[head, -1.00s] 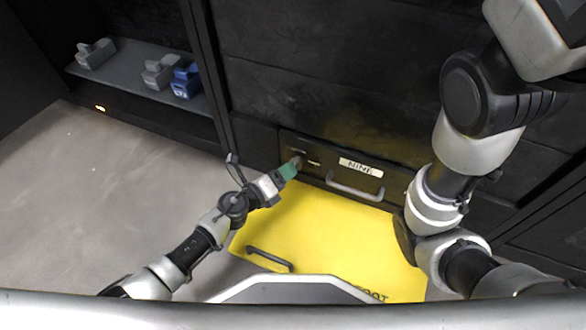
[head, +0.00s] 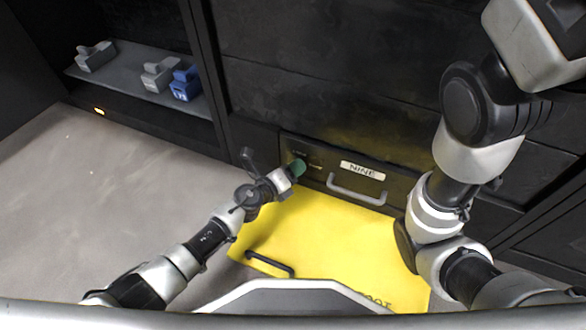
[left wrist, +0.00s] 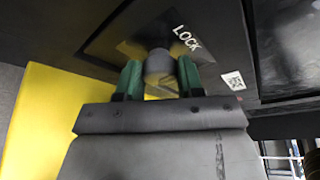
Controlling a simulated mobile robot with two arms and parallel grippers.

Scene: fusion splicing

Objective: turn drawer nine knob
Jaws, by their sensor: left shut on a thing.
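Drawer nine (head: 387,188) is a dark front low in the cabinet, with a white NINE label (head: 362,171) and a grey bar handle (head: 355,190). Its round grey knob (left wrist: 159,70) shows in the left wrist view, beside the word LOCK (left wrist: 187,38). My left gripper (head: 297,168) is at the left end of the drawer front. Its green fingers (left wrist: 160,78) stand on both sides of the knob and are shut on it. In the head view the gripper hides the knob. My right arm shows at the right, but its gripper is out of view.
A yellow panel (head: 325,235) with a dark handle (head: 270,264) lies in front of the drawer. A shelf (head: 130,75) at the upper left holds two grey objects and a blue one (head: 186,84). Grey floor (head: 90,190) is open at the left.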

